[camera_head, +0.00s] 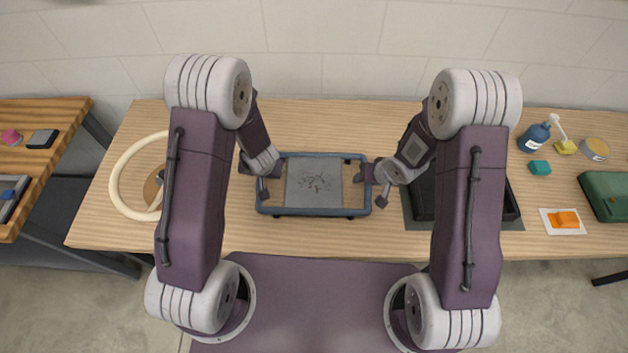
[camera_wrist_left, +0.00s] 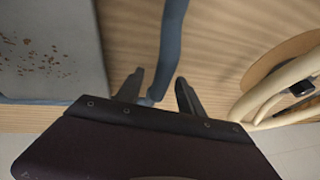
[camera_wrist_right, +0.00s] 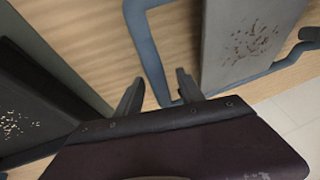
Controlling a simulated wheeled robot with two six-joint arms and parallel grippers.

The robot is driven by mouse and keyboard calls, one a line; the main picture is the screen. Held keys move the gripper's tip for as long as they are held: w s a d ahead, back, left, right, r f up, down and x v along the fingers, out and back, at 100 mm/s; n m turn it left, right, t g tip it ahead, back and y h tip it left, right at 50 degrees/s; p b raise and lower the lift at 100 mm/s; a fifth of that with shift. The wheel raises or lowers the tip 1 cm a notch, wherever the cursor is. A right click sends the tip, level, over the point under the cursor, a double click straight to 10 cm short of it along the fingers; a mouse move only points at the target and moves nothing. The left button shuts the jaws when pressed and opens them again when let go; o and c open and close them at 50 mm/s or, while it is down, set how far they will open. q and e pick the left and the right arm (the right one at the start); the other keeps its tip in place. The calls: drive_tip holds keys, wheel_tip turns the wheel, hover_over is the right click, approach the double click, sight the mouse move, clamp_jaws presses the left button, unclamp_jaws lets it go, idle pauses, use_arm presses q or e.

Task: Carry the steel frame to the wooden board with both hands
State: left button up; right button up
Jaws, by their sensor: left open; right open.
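The steel frame (camera_head: 315,212) is a blue-grey rounded rectangle on the wooden table, around a speckled grey plate (camera_head: 300,170). My left gripper (camera_head: 261,180) is at its left side. In the left wrist view the frame's bar (camera_wrist_left: 172,40) runs between the open fingers (camera_wrist_left: 157,95). My right gripper (camera_head: 374,184) is at its right side, and the bar (camera_wrist_right: 148,50) passes between its open fingers (camera_wrist_right: 158,95). A round brown board (camera_head: 153,188), probably the wooden board, lies left, partly hidden by my left arm; it also shows in the left wrist view (camera_wrist_left: 275,62).
A cream ring (camera_head: 117,180) overlaps the round board. A black tray (camera_head: 511,208) on a grey mat (camera_head: 409,212) sits right of the frame, partly behind my right arm.

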use_arm(q)
clamp_jaws()
use_arm(e)
clamp_jaws()
drive_tip(key=shift+r, duration=0.1)
idle(1.0)
